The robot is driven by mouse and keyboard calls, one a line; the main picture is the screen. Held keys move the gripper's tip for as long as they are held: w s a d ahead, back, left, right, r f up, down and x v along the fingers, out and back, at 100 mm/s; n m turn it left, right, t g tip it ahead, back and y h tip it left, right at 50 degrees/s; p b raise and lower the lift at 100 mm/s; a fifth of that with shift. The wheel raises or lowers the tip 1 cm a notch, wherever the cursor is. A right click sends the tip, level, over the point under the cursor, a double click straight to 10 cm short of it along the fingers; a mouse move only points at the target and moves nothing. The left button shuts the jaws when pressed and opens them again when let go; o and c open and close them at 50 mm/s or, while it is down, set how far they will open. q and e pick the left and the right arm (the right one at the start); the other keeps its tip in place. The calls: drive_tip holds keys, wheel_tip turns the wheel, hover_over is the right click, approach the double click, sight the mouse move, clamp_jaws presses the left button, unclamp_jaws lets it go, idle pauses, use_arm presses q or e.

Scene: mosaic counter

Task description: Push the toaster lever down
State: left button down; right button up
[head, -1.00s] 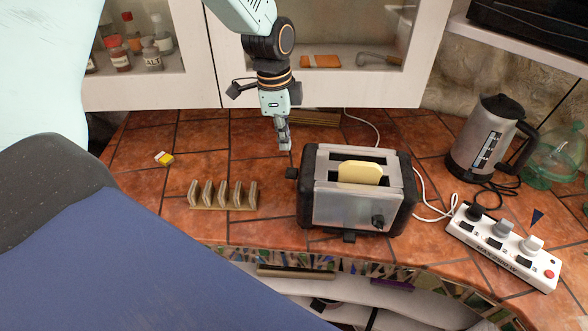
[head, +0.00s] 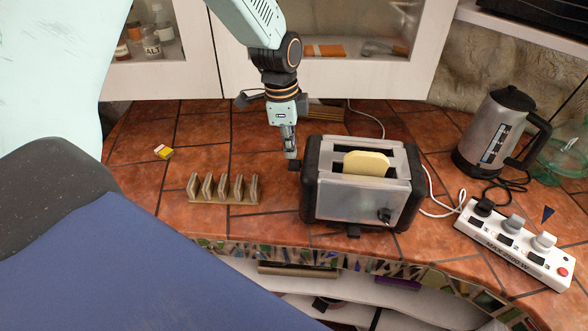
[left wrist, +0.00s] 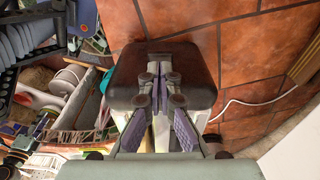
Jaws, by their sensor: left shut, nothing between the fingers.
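The toaster (head: 350,205), silver with black ends, stands on the tiled counter with a pale slice of bread (head: 367,163) sticking up from a slot. Its black lever (head: 294,165) juts from the left end, near the top. My left gripper (head: 290,155) points down, shut and empty, with its tips right at the lever from above. I cannot tell whether they touch. In the left wrist view the shut fingers (left wrist: 160,72) lie in front of the toaster's dark end (left wrist: 198,65) and hide part of it. My right gripper is not in view.
A kettle (head: 500,130) and a white power strip (head: 515,245) are at the right. A white cord (head: 430,190) runs beside the toaster. The cabinet is close behind.

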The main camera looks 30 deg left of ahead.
sight(290, 162)
use_arm(q)
drive_tip(key=shift+w+f+b, duration=0.3)
drive_tip(key=shift+f+b, duration=0.15)
drive_tip(key=shift+f, duration=0.5)
drive_tip(key=shift+s+d+r, duration=0.15)
drive_tip(key=shift+s+r, duration=0.15)
drive_tip(key=shift+s, duration=0.15)
drive_tip(key=shift+w+f, duration=0.15)
drive_tip(key=shift+f, duration=0.15)
drive_tip(key=shift+f+b, duration=1.45)
drive_tip(key=shift+f, duration=1.1)
drive_tip(key=shift+w+a, duration=0.1)
drive_tip(key=shift+a, duration=0.1)
drive_tip(key=a+p, duration=0.1)
drive_tip(key=s+a+r+p, duration=0.1)
drive_tip(key=p, duration=0.1)
drive_tip(key=shift+s+a+r, duration=0.1)
drive_tip(key=shift+s+a, duration=0.15)
drive_tip(key=shift+a, duration=0.05)
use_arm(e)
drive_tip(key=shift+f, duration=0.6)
use_arm(q)
drive_tip(key=shift+w, duration=0.2)
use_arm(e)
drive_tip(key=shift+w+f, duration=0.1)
